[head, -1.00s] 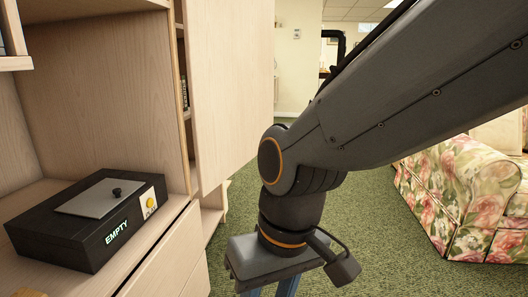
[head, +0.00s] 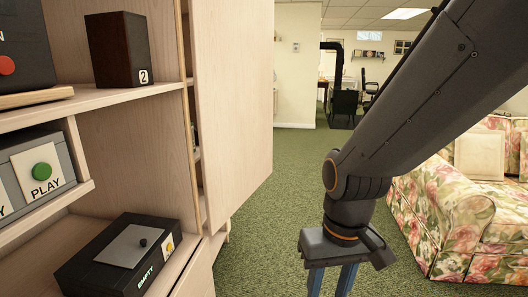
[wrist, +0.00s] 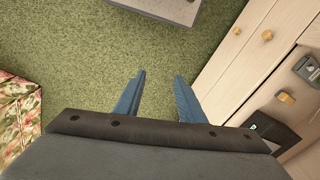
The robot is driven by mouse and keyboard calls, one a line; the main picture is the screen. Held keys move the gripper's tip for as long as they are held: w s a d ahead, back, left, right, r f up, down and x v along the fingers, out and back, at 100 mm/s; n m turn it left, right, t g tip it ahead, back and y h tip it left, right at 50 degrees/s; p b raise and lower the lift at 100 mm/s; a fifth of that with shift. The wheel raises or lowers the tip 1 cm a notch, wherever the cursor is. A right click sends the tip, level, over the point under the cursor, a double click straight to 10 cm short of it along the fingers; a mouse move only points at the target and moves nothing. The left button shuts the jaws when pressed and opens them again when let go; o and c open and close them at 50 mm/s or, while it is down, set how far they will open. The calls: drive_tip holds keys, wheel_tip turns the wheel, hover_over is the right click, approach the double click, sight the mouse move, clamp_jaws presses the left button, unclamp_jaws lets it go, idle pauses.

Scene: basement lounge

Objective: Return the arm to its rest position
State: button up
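My arm reaches down from the upper right in the head view. My gripper (head: 331,278) points down over the green carpet, to the right of the wooden cabinet (head: 235,110). In the wrist view my gripper (wrist: 158,78) shows two blue fingers standing apart with only carpet between them. It is open and touches nothing. The fingertips are cut off by the bottom edge of the head view.
A black box marked EMPTY (head: 100,274) sits on the low shelf at left. Above are a PLAY button box (head: 62,182) and a dark block marked 2 (head: 117,48). A floral sofa (head: 450,215) stands at right. Carpet (head: 262,235) is open between cabinet and sofa.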

drive_tip(key=s+d+r+m+p, duration=0.1)
drive_tip(key=s+d+r+p, duration=0.1)
drive_tip(key=d+r+p, duration=0.5)
drive_tip(key=r+p, duration=0.1)
drive_tip(key=p, duration=0.2)
drive_tip(key=shift+d+r+m+h, duration=0.2)
drive_tip(key=shift+r+m+h, duration=0.1)
drive_tip(key=shift+m, duration=0.1)
drive_tip(key=shift+f, duration=0.1)
drive_tip(key=shift+c, duration=0.6)
